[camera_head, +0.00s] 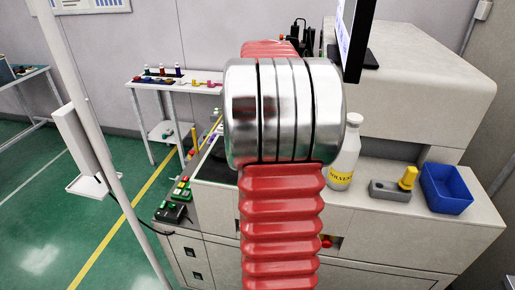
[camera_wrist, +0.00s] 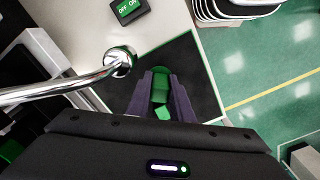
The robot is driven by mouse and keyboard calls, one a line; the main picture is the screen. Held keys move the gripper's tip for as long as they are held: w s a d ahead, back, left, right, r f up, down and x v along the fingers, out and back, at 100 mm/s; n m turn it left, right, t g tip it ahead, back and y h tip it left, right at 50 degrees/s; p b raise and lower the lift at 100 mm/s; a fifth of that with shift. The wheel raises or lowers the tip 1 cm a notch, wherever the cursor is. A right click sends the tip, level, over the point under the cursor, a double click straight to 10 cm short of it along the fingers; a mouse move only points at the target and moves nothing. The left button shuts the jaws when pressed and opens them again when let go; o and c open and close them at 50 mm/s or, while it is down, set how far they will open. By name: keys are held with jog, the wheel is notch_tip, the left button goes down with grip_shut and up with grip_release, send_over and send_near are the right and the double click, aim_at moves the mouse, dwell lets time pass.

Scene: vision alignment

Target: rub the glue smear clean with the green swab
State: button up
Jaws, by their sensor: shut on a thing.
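In the wrist view my gripper (camera_wrist: 160,78) is shut on the green swab (camera_wrist: 160,92), which sits between the two dark fingers. A rounded green end shows just past the fingertips, over a black panel (camera_wrist: 195,72). I cannot tell whether the swab touches the panel. I cannot make out the glue smear in either view. In the head view my arm covers the middle, so the gripper and the swab are hidden there.
A chrome bar (camera_wrist: 60,83) ends left of the fingers. An ON/OFF switch box (camera_wrist: 130,9) is above. On the machine's ledge stand a solvent bottle (camera_head: 344,152), a grey holder (camera_head: 388,190) with a yellow swab (camera_head: 408,177), and a blue bin (camera_head: 446,188). A button box (camera_head: 172,213) is at left.

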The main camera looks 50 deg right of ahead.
jog(key=shift+a, duration=0.15)
jog(key=shift+s+a, duration=0.2)
jog(key=shift+a, duration=0.15)
jog(key=shift+w+d, duration=0.1)
jog(key=shift+d, duration=0.1)
dwell(0.4)
jog(key=shift+w+d, duration=0.1)
jog(key=shift+d, duration=0.2)
jog(key=shift+d+f, duration=0.1)
jog(key=shift+w+d, duration=0.2)
jog(key=shift+d, duration=0.2)
jog(key=shift+d, duration=0.15)
dwell(0.4)
jog(key=shift+w+d, duration=0.25)
jog(key=shift+d, duration=0.1)
